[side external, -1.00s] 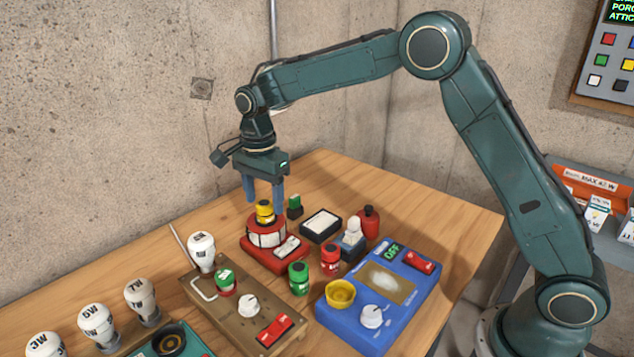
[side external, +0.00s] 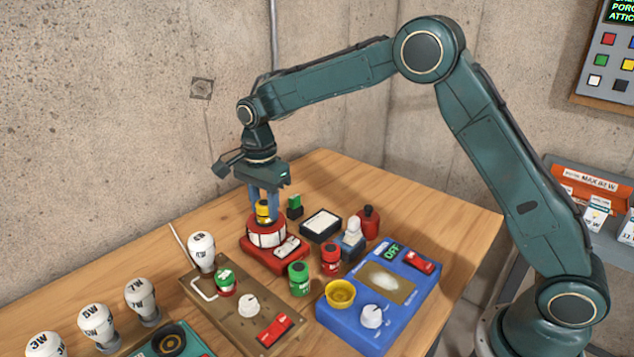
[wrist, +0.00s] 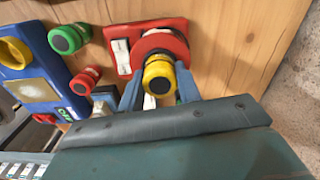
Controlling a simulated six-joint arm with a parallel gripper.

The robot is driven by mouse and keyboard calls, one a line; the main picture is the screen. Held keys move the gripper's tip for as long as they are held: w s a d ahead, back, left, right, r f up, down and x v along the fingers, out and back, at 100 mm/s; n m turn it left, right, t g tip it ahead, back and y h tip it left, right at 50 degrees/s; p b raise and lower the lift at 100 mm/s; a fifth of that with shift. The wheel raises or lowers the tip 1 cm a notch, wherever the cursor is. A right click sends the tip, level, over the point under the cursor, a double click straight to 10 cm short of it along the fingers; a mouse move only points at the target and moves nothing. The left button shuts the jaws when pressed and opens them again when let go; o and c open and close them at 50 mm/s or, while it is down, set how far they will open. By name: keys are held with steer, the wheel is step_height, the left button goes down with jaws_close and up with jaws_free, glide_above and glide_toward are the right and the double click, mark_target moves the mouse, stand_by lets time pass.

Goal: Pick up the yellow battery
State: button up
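The yellow battery (side external: 264,212), with a dark end cap, stands upright on the round top of a red device (side external: 280,258). In the wrist view the battery (wrist: 158,78) is between my two blue fingertips. My gripper (side external: 264,204) is above the red device, pointing down. Its fingers are drawn in on both sides of the battery and appear to touch it. The gripper also shows in the wrist view (wrist: 160,75). The battery still appears to rest on the device.
A green battery (side external: 299,278) and a red battery (side external: 330,260) stand in front of the red device. A small green-topped block (side external: 295,205) is close on the right. A blue device (side external: 345,323) and a brown board (side external: 210,300) with a bulb (side external: 201,250) are nearer the camera.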

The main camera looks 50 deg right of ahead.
mark_target(265, 206)
steer(key=shift+r, duration=0.1)
step_height(265, 206, up, 20)
stand_by(1.0)
steer(key=shift+s+a, duration=0.1)
steer(key=shift+s, duration=0.05)
stand_by(0.6)
steer(key=s+a+f, duration=0.1)
steer(key=s+f, duration=0.6)
steer(key=s, duration=0.4)
steer(key=s+a+f, duration=0.2)
steer(key=s+f, duration=0.5)
steer(key=s, duration=0.4)
steer(key=shift+s+a, duration=0.25)
steer(key=shift+s, duration=0.15)
steer(key=shift+f, duration=0.1)
